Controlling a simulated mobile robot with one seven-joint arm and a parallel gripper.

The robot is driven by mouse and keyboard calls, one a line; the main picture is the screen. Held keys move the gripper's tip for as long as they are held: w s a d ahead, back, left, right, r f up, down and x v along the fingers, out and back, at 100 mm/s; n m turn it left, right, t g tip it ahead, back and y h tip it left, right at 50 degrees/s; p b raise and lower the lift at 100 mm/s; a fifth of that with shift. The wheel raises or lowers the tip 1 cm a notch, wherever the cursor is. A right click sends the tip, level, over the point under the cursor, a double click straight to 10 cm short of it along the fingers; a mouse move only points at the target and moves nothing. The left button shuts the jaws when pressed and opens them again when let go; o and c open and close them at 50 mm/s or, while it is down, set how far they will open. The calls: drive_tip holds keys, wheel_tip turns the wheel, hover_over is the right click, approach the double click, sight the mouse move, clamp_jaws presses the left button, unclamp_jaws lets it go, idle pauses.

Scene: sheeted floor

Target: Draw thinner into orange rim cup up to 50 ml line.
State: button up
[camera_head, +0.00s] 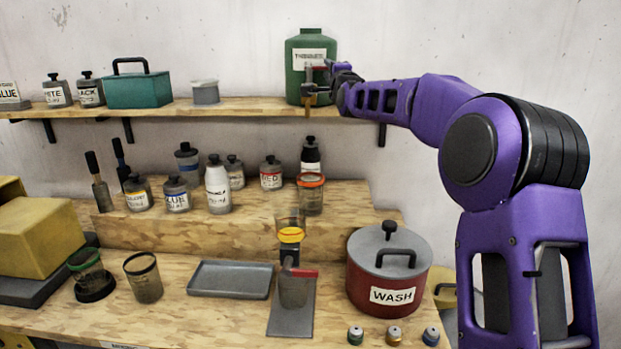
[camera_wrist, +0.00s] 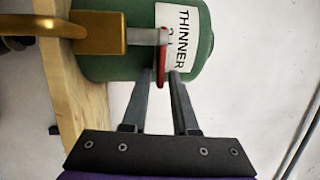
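The green thinner jug (camera_head: 310,78) stands on the upper shelf, with its label facing out. In the wrist view the jug (camera_wrist: 201,55) has a tap with a brass body (camera_wrist: 98,27) and a thin red lever (camera_wrist: 163,55). My gripper (camera_wrist: 164,74) has its two fingers on either side of the lever, with a narrow gap; I cannot tell whether they grip it. In the head view my gripper (camera_head: 330,78) is at the jug's front. The cup with the orange rim (camera_head: 311,199) stands on the raised wooden step, below the tap in the picture. Its lines are too small to read.
A clear funnel-like piece with a yellow band (camera_head: 291,235) stands over a grey holder (camera_head: 296,288). The red WASH pot (camera_head: 388,296) is at right. A grey tray (camera_head: 230,279), two other cups and several paint bottles fill the bench.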

clamp_jaws()
drive_tip(key=shift+w+d+f+g+y+b, duration=0.1)
drive_tip(key=shift+w+d+g+y+b, duration=0.05)
drive_tip(key=shift+g+y+b, duration=0.2)
drive_tip(key=shift+n+y, duration=0.25)
drive_tip(key=shift+n, duration=0.05)
drive_tip(key=shift+w+y+p, duration=0.15)
drive_tip(key=shift+y+p, duration=0.15)
drive_tip(key=shift+p, duration=0.1)
drive_tip(key=shift+n, duration=0.4)
